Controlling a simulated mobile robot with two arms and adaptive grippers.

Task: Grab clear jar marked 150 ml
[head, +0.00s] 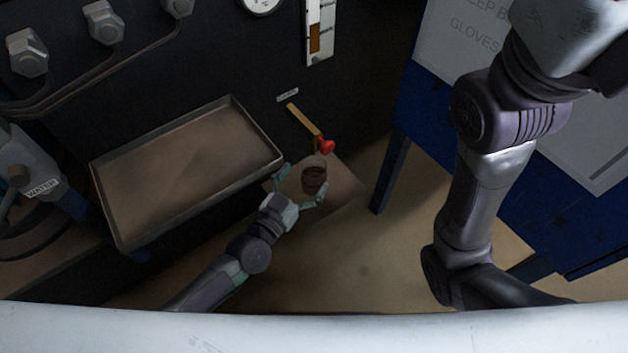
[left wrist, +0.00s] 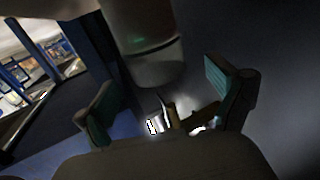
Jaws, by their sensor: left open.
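A small clear jar (head: 314,180) with dark reddish-brown contents stands on a small ledge under a red-knobbed tap. My left gripper (head: 303,181) is open, with its greenish fingers on either side of the jar. In the left wrist view, my left gripper (left wrist: 165,98) shows two spread fingers, with a grey rounded cylinder (left wrist: 152,50) beyond them; I cannot tell whether this is the jar. No 150 ml mark is readable. My right arm shows at the right of the head view, but its gripper does not.
A shallow metal tray (head: 104,200) lies to the left. A blue-legged stand (head: 391,172) with a white sign is at the right. The floor between is clear.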

